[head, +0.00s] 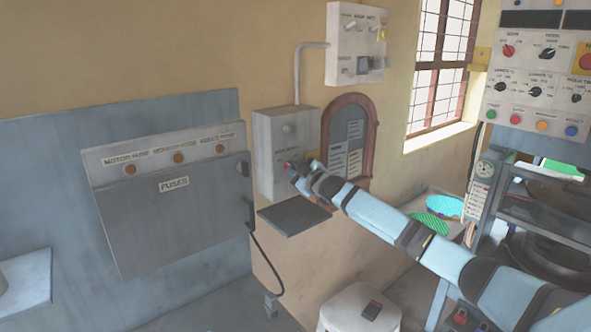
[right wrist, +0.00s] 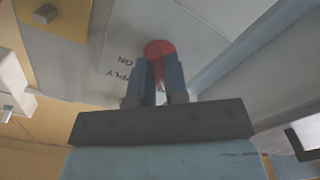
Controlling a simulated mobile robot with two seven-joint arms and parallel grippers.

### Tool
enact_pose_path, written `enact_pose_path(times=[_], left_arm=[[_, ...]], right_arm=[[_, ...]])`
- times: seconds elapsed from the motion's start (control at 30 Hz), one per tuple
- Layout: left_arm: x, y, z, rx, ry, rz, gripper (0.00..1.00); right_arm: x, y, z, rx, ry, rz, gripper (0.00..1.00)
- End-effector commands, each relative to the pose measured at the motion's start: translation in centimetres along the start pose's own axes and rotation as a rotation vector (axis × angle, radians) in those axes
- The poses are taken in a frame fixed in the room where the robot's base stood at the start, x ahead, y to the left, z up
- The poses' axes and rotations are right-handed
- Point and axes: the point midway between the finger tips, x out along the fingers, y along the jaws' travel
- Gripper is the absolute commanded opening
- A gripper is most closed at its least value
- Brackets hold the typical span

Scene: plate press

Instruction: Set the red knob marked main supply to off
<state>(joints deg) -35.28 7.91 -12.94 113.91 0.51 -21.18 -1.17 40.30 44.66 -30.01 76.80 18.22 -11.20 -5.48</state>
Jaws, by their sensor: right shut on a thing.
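The red knob (right wrist: 158,47) is on the face of a light grey wall box (head: 272,133). In the right wrist view the letters "PPLY" and "ON" show on the panel beside it. My right gripper (right wrist: 158,75) is shut on the red knob, with one dark blue finger on each side of it. In the head view my right gripper (head: 291,167) reaches the lower front of the box, and a bit of red shows at its tip. The fingers and arm hide part of the knob and its markings. My left gripper is not in view.
A dark shelf (head: 295,216) juts out below the box. A grey fuse cabinet (head: 172,200) is to the left. A red-framed board (head: 350,135) is just right of the box. A white stool (head: 357,306) stands below.

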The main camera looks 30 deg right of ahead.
Motion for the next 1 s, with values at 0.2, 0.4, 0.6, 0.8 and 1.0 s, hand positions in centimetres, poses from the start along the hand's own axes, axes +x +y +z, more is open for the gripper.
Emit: enact_pose_path(times=[0.2, 0.4, 0.6, 0.8, 1.0], left_arm=[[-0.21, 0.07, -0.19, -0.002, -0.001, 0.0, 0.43], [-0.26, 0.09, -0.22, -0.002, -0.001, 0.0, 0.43], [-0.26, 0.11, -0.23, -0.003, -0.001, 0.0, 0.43], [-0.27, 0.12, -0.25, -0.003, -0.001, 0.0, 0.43], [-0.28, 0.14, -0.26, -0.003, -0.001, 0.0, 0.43]], right_arm=[[0.0, 0.09, -0.03, -0.078, 0.0, 0.001, 0.0], [0.0, 0.06, -0.01, -0.106, 0.0, 0.001, 0.0], [0.0, 0.04, 0.01, -0.111, 0.0, 0.001, 0.0], [0.0, 0.04, 0.01, -0.111, 0.0, 0.001, 0.16], [0.0, 0.03, 0.01, -0.11, 0.0, 0.001, 0.39]])
